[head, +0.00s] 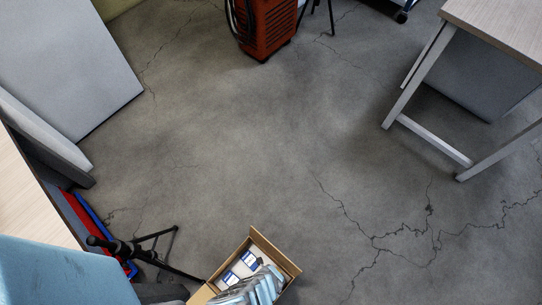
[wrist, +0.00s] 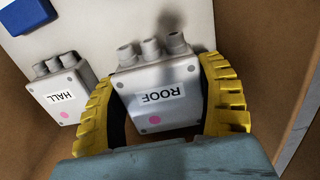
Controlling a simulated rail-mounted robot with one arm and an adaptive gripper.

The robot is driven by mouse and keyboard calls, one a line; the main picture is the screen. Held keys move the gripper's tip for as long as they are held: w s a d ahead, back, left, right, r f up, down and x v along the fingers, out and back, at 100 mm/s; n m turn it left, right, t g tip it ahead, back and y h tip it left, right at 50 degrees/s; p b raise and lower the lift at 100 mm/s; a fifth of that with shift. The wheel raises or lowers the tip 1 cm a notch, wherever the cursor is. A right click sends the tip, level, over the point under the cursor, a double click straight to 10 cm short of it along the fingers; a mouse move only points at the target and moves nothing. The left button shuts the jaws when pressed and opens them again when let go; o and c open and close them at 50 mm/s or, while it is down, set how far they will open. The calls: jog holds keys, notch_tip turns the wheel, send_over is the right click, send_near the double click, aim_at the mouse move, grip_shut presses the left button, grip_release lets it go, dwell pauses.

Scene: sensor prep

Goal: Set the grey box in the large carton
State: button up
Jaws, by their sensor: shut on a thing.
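In the wrist view, a grey box (wrist: 182,75) with a ROOF label, a pink dot and several stubby ports on one side sits between the yellow fingers of my gripper (wrist: 160,70). My gripper is shut on it. A second grey box (wrist: 52,95), labelled HALL and also with a pink dot, lies just left of the fingers. Brown carton walls surround both. In the head view, an open carton (head: 272,246) stands at the bottom centre. White items with blue marks (head: 240,267) are inside it. Light-blue parts cover its front, and the held box cannot be made out there.
A white surface with a blue patch (wrist: 27,14) is behind the boxes. In the head view, a black tripod stand (head: 125,247) is left of the carton. A table (head: 505,30) is at upper right, a red machine (head: 267,25) at the top. The middle floor is clear.

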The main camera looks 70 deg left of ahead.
jog(key=shift+w+f+b, duration=0.1)
jog(key=shift+f+b, duration=1.05)
jog(key=shift+f, duration=0.4)
jog(key=o, duration=1)
jog(key=shift+r, duration=0.15)
notch_tip(320, 180, up, 10)
jog(key=p, duration=0.9)
jog(key=shift+r+p, duration=0.95)
jog(key=shift+p, duration=0.2)
